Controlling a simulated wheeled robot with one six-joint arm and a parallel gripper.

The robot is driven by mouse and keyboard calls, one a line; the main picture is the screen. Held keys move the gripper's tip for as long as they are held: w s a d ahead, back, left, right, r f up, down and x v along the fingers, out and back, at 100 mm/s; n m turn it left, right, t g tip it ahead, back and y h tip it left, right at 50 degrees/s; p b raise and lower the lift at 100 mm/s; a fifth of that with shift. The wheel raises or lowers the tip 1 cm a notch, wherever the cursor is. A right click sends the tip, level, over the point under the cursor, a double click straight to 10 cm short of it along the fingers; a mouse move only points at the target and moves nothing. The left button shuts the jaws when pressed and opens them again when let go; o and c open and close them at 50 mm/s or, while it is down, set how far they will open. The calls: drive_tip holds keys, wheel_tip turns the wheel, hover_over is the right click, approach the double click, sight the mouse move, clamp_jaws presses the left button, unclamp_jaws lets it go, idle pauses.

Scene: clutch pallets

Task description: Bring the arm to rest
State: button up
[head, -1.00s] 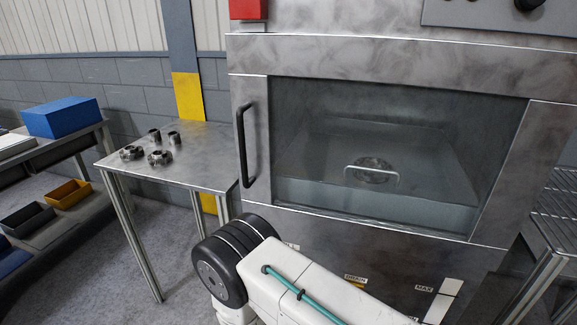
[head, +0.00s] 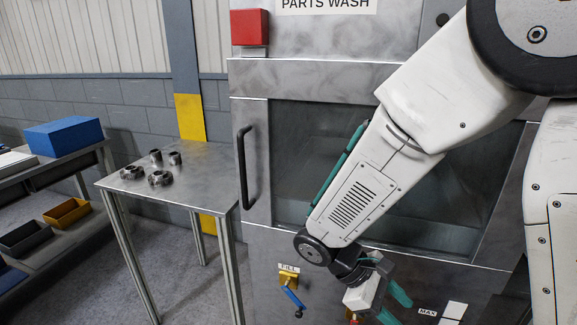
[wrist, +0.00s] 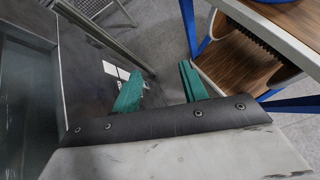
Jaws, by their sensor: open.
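My arm reaches down across the front of the parts washer (head: 247,85) from the upper right in the head view. My gripper (head: 397,309) hangs low in front of the washer's lower panel, with its teal fingers pointing down and to the right. In the wrist view its two fingers (wrist: 161,72) are apart, with nothing between them but floor behind. The gripper is open and empty. My arm hides much of the washer's window.
The washer door is closed, with a black handle (head: 244,167). A blue-handled fill valve (head: 292,296) is left of my gripper. A metal table (head: 200,185) holds several metal parts. A wood-topped, blue-framed unit (wrist: 230,70) stands right in the wrist view.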

drive_tip(key=s+d+r+m+t+y, duration=0.2)
drive_tip(key=s+d+r+m+y, duration=0.1)
drive_tip(key=r, duration=0.5)
drive_tip(key=s+d+r+m+t+y, duration=0.3)
drive_tip(key=s+r+m+y, duration=0.3)
drive_tip(key=s+r+m, duration=0.2)
drive_tip(key=shift+s+r, duration=0.25)
drive_tip(key=shift+s, duration=0.1)
